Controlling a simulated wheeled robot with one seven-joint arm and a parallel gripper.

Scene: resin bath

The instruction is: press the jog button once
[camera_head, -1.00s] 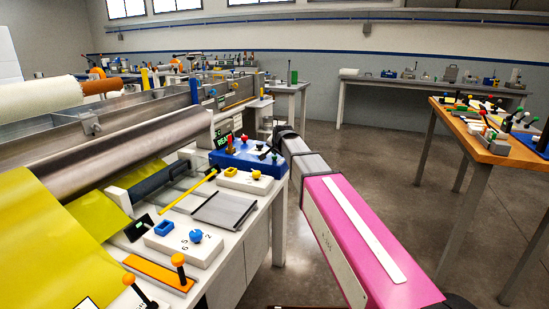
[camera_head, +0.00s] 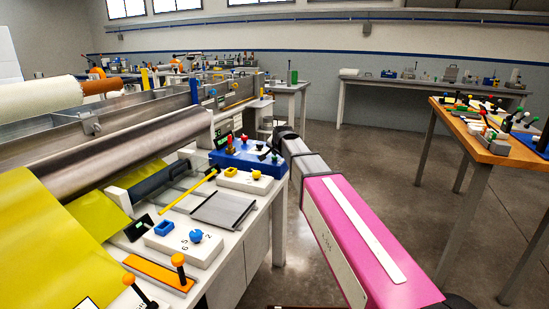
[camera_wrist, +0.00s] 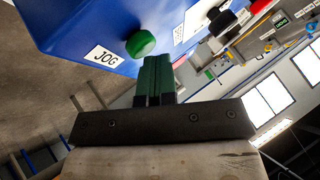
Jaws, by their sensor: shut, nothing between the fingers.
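The jog button is a round green knob (camera_wrist: 140,43) on the face of a blue box (camera_wrist: 95,22) in the wrist view. A white label reading JOG (camera_wrist: 104,57) sits beside it. My gripper (camera_wrist: 154,58) is shut and empty, its green fingertips together just below and right of the knob in the picture. I cannot tell whether they touch it. In the head view a blue control box (camera_head: 245,157) stands at the bench corner.
A dark round knob (camera_wrist: 222,21) is on the same box, right of the green one. In the head view, a grey tray (camera_head: 224,208), white selector blocks and an orange-handled lever (camera_head: 178,260) lie along the bench. Open floor lies to the right.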

